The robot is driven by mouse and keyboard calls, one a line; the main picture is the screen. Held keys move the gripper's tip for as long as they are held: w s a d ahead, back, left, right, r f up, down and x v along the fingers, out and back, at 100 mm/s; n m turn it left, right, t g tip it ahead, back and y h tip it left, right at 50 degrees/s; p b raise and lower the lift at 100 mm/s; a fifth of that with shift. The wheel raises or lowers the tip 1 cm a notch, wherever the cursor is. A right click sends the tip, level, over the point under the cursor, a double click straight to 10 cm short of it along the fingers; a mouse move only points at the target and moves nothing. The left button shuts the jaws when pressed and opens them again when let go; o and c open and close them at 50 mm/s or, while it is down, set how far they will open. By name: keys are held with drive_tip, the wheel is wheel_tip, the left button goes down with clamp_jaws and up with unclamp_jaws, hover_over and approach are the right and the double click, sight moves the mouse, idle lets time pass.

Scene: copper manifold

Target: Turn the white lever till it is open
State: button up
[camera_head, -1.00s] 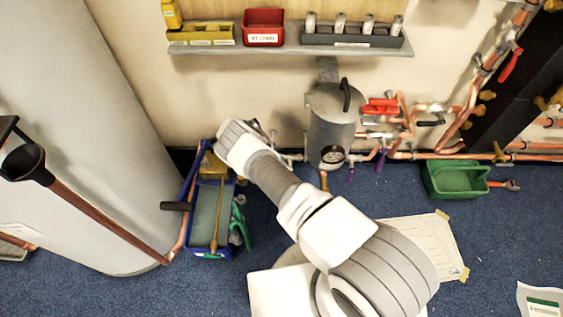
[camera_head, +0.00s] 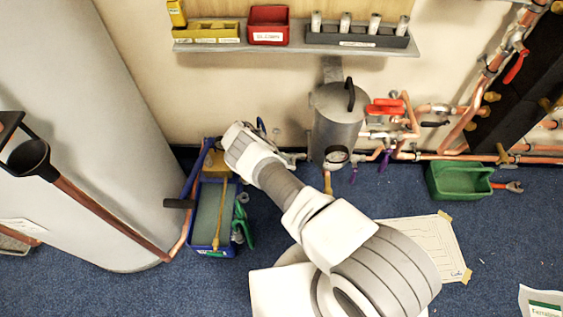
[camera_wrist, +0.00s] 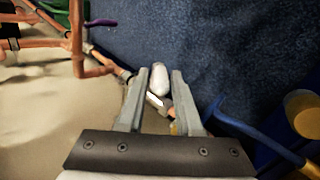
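The white lever (camera_wrist: 159,79) shows in the wrist view as a rounded white end with a white shank, on the copper pipework. My gripper (camera_wrist: 160,73) is open, with its two grey fingers on either side of the lever and narrow gaps beside it. I cannot tell whether either finger touches it. In the head view my arm reaches to the wall left of the grey vessel. There the wrist hides the lever and the fingers.
Copper pipes (camera_wrist: 78,40) run at the left of the wrist view. A blue toolbox (camera_head: 212,243) stands below my wrist in the head view. The grey vessel (camera_head: 336,125) is to its right, with a shelf (camera_head: 290,47) above. A green bin (camera_head: 460,182) stands farther right.

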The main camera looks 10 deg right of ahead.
drive_tip(key=shift+o, duration=1)
drive_tip(key=shift+r, duration=0.1)
drive_tip(key=p+v, duration=0.2)
drive_tip(key=v, duration=1.5)
drive_tip(key=shift+a, duration=0.2)
drive_tip(key=shift+w, duration=0.1)
